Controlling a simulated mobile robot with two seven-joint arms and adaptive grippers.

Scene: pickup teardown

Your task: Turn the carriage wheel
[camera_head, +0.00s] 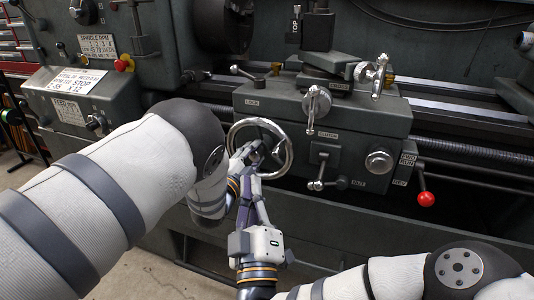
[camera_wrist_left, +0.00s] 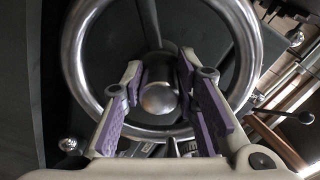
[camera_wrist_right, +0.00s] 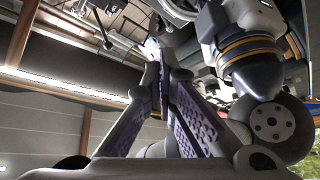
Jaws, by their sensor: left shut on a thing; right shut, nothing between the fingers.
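The carriage wheel is a shiny metal handwheel (camera_head: 289,150) on the front of the lathe carriage, also filling the left wrist view (camera_wrist_left: 252,55). My left gripper (camera_head: 252,152) is at the wheel, shut on it. In the left wrist view its purple-padded fingers (camera_wrist_left: 160,68) stand apart, with the round hub (camera_wrist_left: 158,98) between them; the exact contact is hard to see. My right gripper (camera_head: 250,182) is just below the left one, pointing up toward the wheel. Its fingers (camera_wrist_right: 160,62) are shut with nothing between them. The left arm and gripper hide part of the wheel.
The carriage apron (camera_head: 345,125) carries several levers and knobs right of the wheel. A red-knobbed lever (camera_head: 425,199) sticks out at its right. The headstock with labels (camera_head: 75,82) is at left. My two grippers are very close together.

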